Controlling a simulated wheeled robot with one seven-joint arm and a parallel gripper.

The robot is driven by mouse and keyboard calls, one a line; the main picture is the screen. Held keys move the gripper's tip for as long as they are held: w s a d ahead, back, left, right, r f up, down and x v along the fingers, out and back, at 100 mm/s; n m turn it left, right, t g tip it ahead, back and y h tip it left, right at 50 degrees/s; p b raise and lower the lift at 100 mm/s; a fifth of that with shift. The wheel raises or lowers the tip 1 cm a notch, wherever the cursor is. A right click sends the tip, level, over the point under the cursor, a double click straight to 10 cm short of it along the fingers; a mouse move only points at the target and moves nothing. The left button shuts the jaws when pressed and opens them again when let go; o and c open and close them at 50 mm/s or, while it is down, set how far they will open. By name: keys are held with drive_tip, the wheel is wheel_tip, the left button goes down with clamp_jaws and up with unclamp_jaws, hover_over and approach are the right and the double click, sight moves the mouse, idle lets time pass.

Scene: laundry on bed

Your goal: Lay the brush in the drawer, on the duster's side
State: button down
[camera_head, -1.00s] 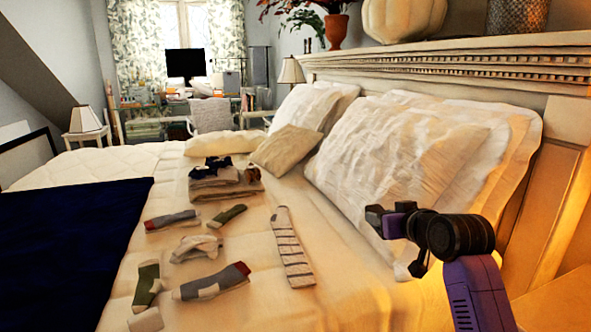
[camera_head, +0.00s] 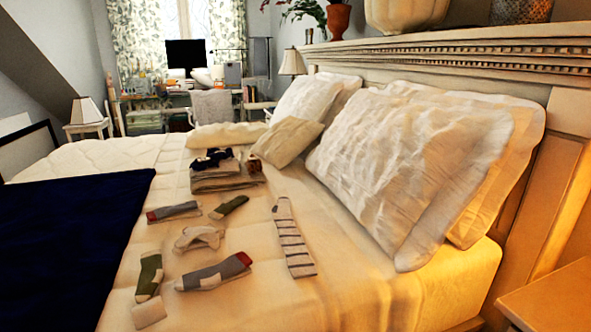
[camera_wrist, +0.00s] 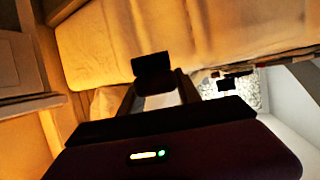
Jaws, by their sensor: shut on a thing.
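My gripper (camera_wrist: 153,85) shows only in the wrist view, near the middle, with its dark fingers close together. It is shut on a dark, blocky thing, in keeping with the brush, but its shape is hard to make out in the shadow. The bed's side and bedding lie beyond it. My arm and gripper are out of the head view. I cannot make out the drawer's inside or the duster in either view.
A wooden bedside stand (camera_head: 550,300) is cut off at the head view's lower right, beside the headboard (camera_head: 535,200). The bed (camera_head: 350,300) holds several socks, a folded pile (camera_head: 222,175) and pillows (camera_head: 400,160). A dark blue blanket (camera_head: 70,240) covers its left side.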

drive_tip(key=s+a+f, duration=0.1)
drive_tip(key=s+f, duration=0.4)
drive_tip(key=s+r+p, duration=0.3)
drive_tip(key=r+p, duration=0.4)
drive_tip(key=p, duration=1)
drive_tip(key=shift+f, duration=0.1)
